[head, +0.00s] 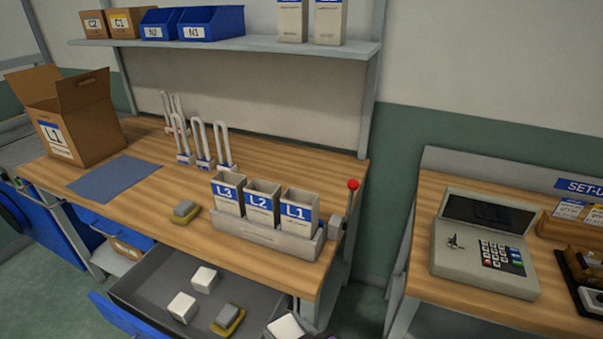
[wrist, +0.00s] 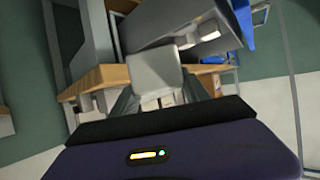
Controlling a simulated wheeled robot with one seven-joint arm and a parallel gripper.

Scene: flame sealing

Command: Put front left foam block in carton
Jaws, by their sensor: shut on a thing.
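In the wrist view my gripper (wrist: 158,92) is shut on a white foam block (wrist: 155,70), which sits between the two fingers. In the head view a white block (head: 286,327) shows at the bottom edge, by the drawer's right side; it appears to be the held one, with my gripper almost wholly out of frame. Two other white foam blocks, one farther back (head: 204,279) and one nearer (head: 182,307), lie in the open grey drawer (head: 150,286). The brown carton (head: 75,120), labelled L1, stands on the bench at the left with its top flaps open; its inside is hidden.
A yellow-and-grey block (head: 228,319) lies in the drawer and another (head: 185,211) on the bench (head: 150,207). A rack (head: 265,236) holds L3, L2 and L1 boxes beside a red-knobbed lever (head: 351,200). White hooked holders (head: 200,145) stand behind. A blue-grey mat (head: 114,177) lies before the carton.

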